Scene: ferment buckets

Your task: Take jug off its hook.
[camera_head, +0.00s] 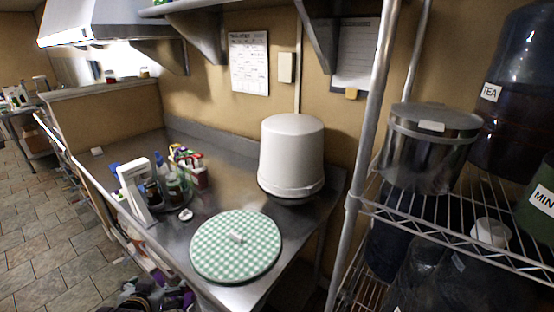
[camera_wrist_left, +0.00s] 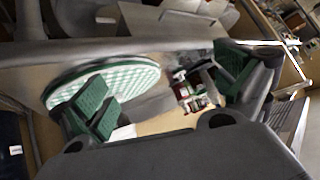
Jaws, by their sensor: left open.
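I cannot make out a jug hanging on a hook in either view. My left gripper (camera_wrist_left: 165,88) shows in the left wrist view with its green-padded fingers wide apart and nothing between them. Beyond the fingers, that view shows a green checkered round lid (camera_wrist_left: 140,72) and several small bottles (camera_wrist_left: 190,92), tilted in the picture. In the head view I cannot clearly pick out the left gripper. My right gripper is not in view.
In the head view a steel counter (camera_head: 225,185) holds the checkered lid (camera_head: 236,262), a white bucket (camera_head: 292,155), a white upright stand (camera_head: 135,190) and bottles (camera_head: 175,187). A wire rack (camera_head: 400,208) at right holds a steel pot (camera_head: 425,160), a white cup (camera_head: 490,232) and dark containers.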

